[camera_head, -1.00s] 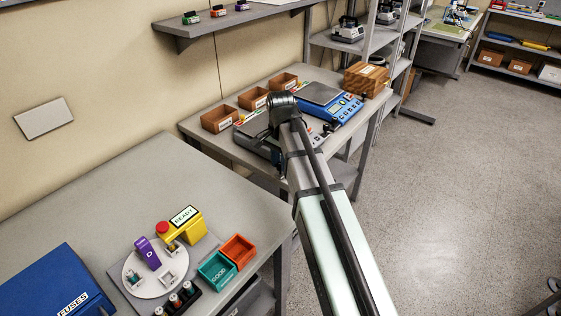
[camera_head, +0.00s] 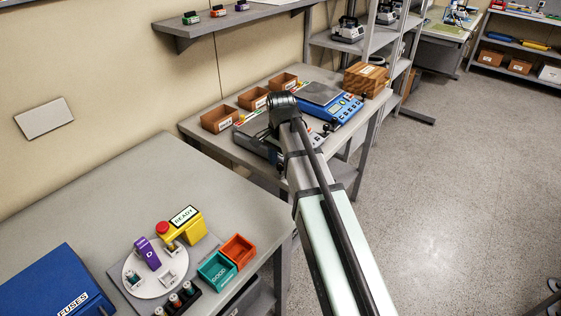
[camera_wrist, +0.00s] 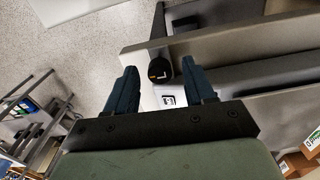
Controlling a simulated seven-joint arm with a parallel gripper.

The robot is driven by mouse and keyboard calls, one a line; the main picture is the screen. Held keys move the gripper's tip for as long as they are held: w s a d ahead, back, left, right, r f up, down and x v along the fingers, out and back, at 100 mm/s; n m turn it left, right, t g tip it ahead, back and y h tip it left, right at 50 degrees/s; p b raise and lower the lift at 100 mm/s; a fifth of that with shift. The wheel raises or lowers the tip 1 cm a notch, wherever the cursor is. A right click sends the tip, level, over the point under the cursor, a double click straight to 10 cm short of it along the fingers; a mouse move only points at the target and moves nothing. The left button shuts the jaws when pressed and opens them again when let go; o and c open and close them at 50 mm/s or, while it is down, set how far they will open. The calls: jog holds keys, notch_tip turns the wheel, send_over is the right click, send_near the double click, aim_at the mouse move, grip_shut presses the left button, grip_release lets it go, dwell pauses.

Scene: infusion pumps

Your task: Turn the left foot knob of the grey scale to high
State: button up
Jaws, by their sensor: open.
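The grey scale (camera_head: 252,137) stands on the far bench in the head view, partly hidden behind my arm. In the wrist view a black round foot knob (camera_wrist: 160,72) with a small orange and white mark on its end face shows between my fingers. A small white label with a black symbol (camera_wrist: 168,100) is close to it. My gripper (camera_wrist: 159,68) is open, one finger on each side of the knob, with a visible gap on both sides. Which setting the knob is at cannot be told. The fingers are hidden in the head view.
A blue scale (camera_head: 345,108) stands just right of the grey one, near a wooden box (camera_head: 366,79). Brown bins (camera_head: 217,119) line the back of the bench. The near bench holds a yellow device (camera_head: 184,226) and bins. Open floor (camera_head: 450,200) lies to the right.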

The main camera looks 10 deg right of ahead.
aim_at(281, 164)
notch_tip(281, 164, up, 14)
dwell(0.9)
jog(key=shift+f, duration=0.1)
jog(key=w+d+f+n+t+h, duration=0.1)
jog(key=w+d+f, duration=0.3)
jog(key=d+f, duration=0.75)
jog(key=w+d+f+n+t+h, duration=0.15)
jog(key=w+d+f, duration=0.25)
jog(key=d+f, duration=0.75)
jog(key=s+a+f+n+g+y, duration=0.15)
jog(key=s+a+f, duration=0.25)
jog(key=s+f, duration=0.8)
jog(key=s+a+f+n+g+y, duration=0.1)
jog(key=s+a+f+n+g, duration=0.2)
jog(key=s+f, duration=0.9)
jog(key=s+a+f+n+g, duration=0.1)
jog(key=s+a+f, duration=0.1)
jog(key=s+f, duration=0.3)
jog(key=s+a+f+g, duration=0.2)
jog(key=s+f, duration=0.4)
jog(key=s, duration=0.7)
jog(key=s+a+f+n+g, duration=0.1)
jog(key=s+a+f, duration=0.3)
jog(key=s, duration=0.5)
jog(key=shift+s+f+n+g, duration=0.3)
jog(key=shift+s+f+g, duration=0.1)
jog(key=shift+f, duration=0.45)
